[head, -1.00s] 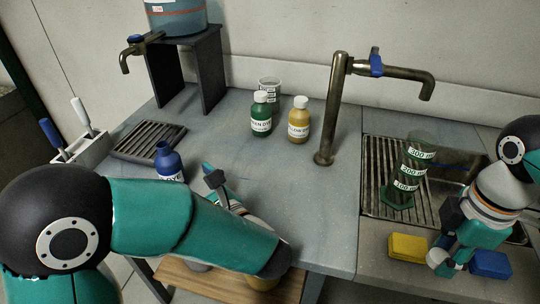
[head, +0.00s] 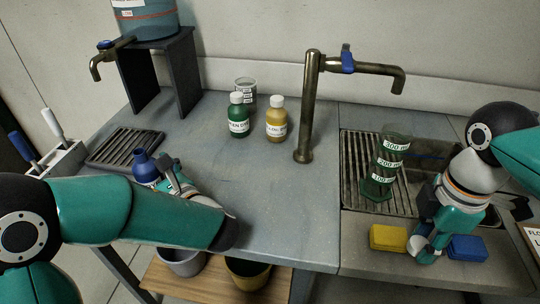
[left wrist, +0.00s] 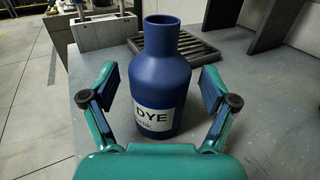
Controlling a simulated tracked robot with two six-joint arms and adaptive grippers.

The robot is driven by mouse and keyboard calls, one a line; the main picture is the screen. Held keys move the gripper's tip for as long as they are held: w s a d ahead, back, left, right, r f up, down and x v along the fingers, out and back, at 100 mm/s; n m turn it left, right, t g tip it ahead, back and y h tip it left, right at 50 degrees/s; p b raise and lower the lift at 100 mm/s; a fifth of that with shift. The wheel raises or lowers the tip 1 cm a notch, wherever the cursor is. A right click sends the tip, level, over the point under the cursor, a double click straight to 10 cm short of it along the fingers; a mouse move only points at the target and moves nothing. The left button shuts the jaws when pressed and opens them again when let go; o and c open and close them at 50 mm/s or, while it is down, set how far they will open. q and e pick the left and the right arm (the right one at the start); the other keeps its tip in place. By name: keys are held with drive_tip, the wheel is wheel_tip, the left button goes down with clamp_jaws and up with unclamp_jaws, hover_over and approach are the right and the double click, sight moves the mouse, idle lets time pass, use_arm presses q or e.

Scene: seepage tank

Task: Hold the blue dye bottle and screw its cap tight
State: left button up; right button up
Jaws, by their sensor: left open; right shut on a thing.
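The blue dye bottle (head: 146,172) stands upright on the bench at the left, its mouth open with no cap on it. It also shows in the left wrist view (left wrist: 163,90), label facing me. My left gripper (left wrist: 160,78) is open, with one finger on each side of the bottle and visible gaps between. In the head view the left gripper (head: 168,172) reaches the bottle from the right. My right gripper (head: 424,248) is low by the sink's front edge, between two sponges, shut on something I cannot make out. I cannot identify the cap in any view.
A green dye bottle (head: 238,118) and a yellow one (head: 276,121) stand mid-bench near a tap (head: 309,110). A green measuring cylinder (head: 386,165) stands in the sink. Yellow (head: 388,238) and blue (head: 467,247) sponges flank my right gripper. A drain grate (head: 124,147) lies behind the bottle.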

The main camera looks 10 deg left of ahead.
use_arm(q)
drive_tip(key=shift+w+a, duration=0.1)
drive_tip(key=shift+a, duration=0.1)
drive_tip(key=c, duration=1.4)
drive_tip(key=shift+r, duration=0.2)
